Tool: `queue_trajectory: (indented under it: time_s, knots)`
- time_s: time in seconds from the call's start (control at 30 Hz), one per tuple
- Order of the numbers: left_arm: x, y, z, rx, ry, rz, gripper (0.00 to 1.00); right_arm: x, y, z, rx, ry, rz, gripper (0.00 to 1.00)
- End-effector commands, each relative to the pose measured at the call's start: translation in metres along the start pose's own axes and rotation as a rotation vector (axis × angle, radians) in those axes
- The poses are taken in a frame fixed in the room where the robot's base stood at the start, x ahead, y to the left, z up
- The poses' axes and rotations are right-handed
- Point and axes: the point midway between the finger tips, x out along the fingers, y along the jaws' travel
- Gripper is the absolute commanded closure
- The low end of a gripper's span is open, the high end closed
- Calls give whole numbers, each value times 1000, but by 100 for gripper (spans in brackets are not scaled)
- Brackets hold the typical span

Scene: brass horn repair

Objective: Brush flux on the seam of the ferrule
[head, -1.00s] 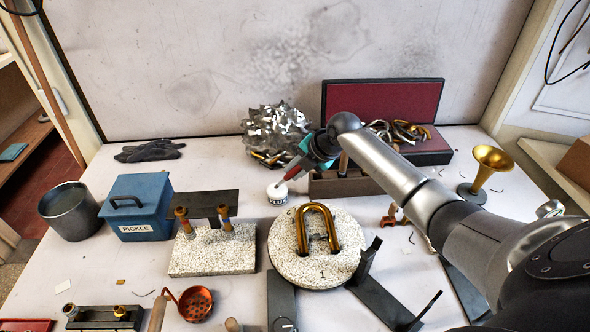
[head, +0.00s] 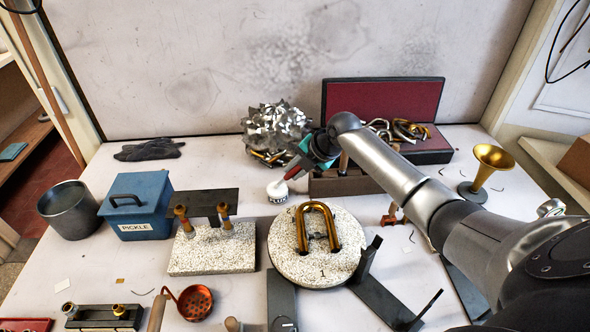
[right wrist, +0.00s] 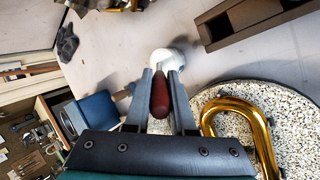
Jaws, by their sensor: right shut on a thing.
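My right gripper (head: 301,164) is shut on a brush with a dark red handle (right wrist: 160,95), above the back middle of the bench. The brush slants down toward a small white flux jar (head: 277,192); its tip is at the jar's top, and I cannot tell whether it is inside. In the right wrist view the jar (right wrist: 168,60) is just beyond the fingertips. A brass U-shaped tube (head: 303,228) lies on a round speckled soldering board (head: 290,265), nearer than the jar. The ferrule and its seam are too small to make out. My left gripper is out of view.
A rectangular speckled block (head: 205,258) with two brass-topped posts stands left of the round board. A blue pickle box (head: 137,205) and a grey pot (head: 68,210) are farther left. A brown wooden box (head: 345,184) is right of the jar; a dark angled bracket (head: 380,300) lies nearer.

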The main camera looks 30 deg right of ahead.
Motion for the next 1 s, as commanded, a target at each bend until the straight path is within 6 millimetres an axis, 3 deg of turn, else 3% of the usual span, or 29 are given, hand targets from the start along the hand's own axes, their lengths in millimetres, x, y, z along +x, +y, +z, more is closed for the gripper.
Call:
queue_trajectory:
  time_s: [0.8,1.0]
  knots:
    - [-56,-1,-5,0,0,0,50,-53,36,4,0,0,0,100]
    - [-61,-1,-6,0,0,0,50,-58,39,4,0,1,-1,100]
